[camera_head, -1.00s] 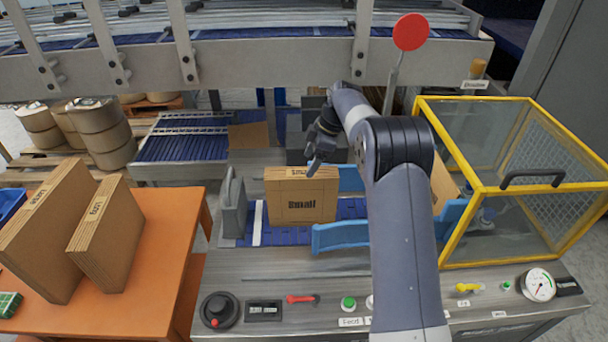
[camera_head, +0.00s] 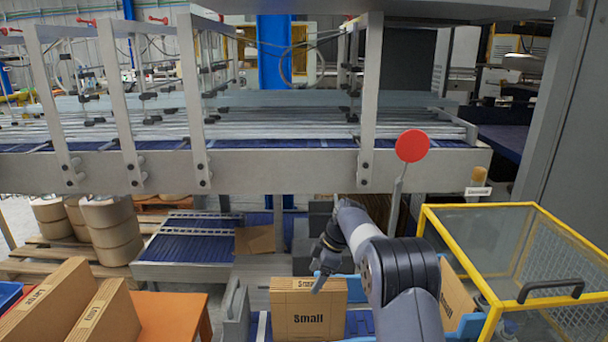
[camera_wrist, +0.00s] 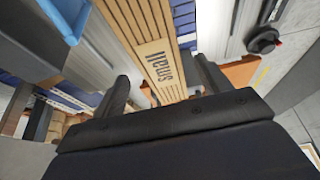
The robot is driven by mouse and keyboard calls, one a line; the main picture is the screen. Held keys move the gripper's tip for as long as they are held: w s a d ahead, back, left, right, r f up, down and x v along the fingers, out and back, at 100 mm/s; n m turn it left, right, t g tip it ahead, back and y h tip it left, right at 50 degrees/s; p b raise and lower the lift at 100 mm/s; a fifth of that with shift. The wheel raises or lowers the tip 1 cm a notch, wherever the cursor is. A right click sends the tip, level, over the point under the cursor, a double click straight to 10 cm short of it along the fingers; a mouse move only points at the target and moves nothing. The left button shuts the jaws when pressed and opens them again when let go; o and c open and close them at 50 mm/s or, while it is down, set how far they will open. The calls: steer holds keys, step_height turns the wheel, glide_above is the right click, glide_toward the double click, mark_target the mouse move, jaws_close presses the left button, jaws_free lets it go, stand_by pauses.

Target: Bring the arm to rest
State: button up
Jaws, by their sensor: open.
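My gripper (camera_head: 320,279) hangs at the end of my bent arm, near the top of an upright cardboard carton marked "Small" (camera_head: 309,312). In the wrist view my gripper (camera_wrist: 165,82) shows two dark fingers spread apart, with the "Small" carton (camera_wrist: 142,28) beyond them. The fingers look empty. I cannot tell from these views how far they are from the carton. The carton stands on the blue conveyor (camera_head: 359,323) of the machine.
A yellow-framed clear guard (camera_head: 478,209) stands close to the right of my arm. A red round disc on a post (camera_head: 412,146) rises behind the arm. More cartons (camera_head: 45,305) stand on the orange table (camera_head: 172,314) at left. A steel beam (camera_head: 270,171) crosses behind.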

mark_target(306, 284)
steer(key=p+x, duration=0.1)
steer(key=x, duration=0.7)
step_height(306, 284, up, 3)
steer(key=shift+f+b, duration=0.2)
steer(key=shift+b, duration=0.1)
steer(key=shift+r, duration=0.7)
steer(key=shift+f, duration=0.1)
